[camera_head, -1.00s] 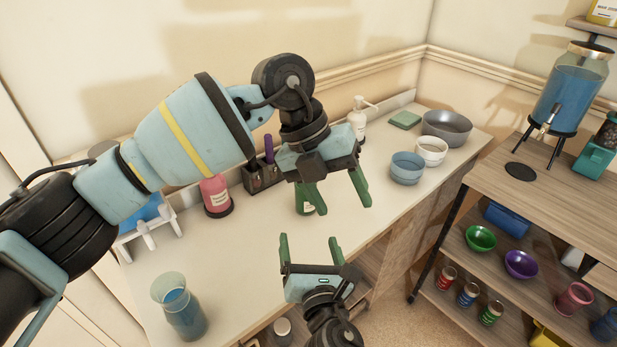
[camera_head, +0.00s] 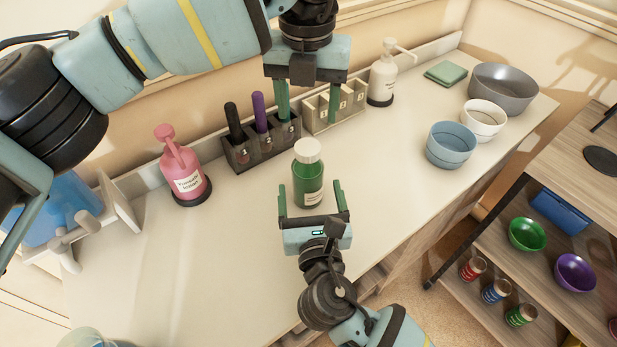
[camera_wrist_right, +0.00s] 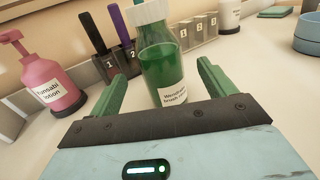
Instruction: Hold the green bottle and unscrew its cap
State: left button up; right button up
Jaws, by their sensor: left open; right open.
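The green bottle (camera_head: 308,184) stands upright on the white counter, with a pale cap (camera_head: 307,150) on top. My right gripper (camera_head: 311,190) is open in front of the bottle, its green fingers to either side of the bottle's lower part.
Behind stand a dark marker holder (camera_head: 262,148) and a pale compartment rack (camera_head: 333,112). A pink pump bottle (camera_head: 184,172) is at left, a white pump bottle (camera_head: 383,78) at back. Bowls, including a blue one (camera_head: 451,146), stand at right.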

pick_arm(q)
jog(key=shift+w+f, duration=0.1)
pick_arm(e)
jog(key=w, duration=0.7)
jog(key=shift+w+a, duration=0.25)
jog(key=shift+a, duration=0.15)
